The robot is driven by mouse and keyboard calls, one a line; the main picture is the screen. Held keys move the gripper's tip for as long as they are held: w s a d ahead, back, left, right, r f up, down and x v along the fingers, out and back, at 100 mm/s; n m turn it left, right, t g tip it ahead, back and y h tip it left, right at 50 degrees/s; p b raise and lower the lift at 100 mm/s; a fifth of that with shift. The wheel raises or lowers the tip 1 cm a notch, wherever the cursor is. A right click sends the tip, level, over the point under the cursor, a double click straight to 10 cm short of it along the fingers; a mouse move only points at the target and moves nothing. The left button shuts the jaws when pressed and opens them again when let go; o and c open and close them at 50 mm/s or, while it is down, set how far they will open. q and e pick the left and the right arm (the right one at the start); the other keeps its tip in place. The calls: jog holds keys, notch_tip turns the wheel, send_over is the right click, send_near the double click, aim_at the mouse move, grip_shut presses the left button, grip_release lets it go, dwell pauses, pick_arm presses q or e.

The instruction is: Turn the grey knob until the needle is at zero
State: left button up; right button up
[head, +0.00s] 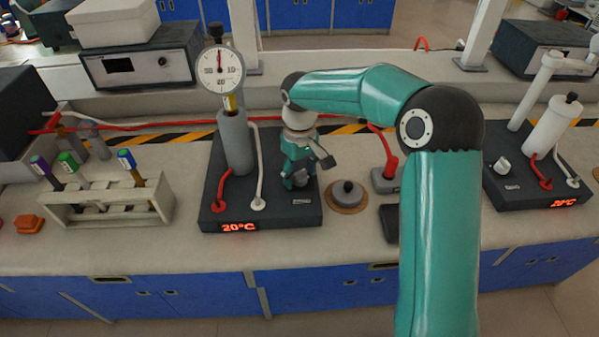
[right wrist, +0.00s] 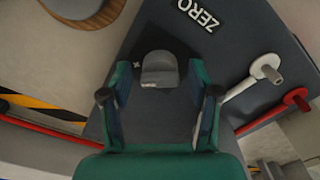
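The round white dial gauge (head: 220,71) stands on a grey cylinder on the dark base (head: 226,212). Its thin needle appears to point roughly upward, but it is too small to read exactly. The grey knob (right wrist: 159,70) sits on the dark base beside a ZERO label (right wrist: 202,14). In the head view my right gripper hides the knob. My right gripper (right wrist: 160,75) is open above the base, with its fingers apart on either side of the knob and a visible gap at each side. My left gripper is not in view.
A test tube rack (head: 110,208) stands at the left. A round grey lidded object (head: 347,193) lies on a wooden disc right of the base. Red and white hoses (head: 259,180) rise from the base. A second apparatus (head: 545,185) is at the far right.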

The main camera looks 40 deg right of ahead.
aim_at(300, 172)
jog(key=shift+r, duration=0.15)
notch_tip(300, 172, up, 12)
jog(key=shift+f, duration=0.2)
dwell(0.5)
dwell(0.4)
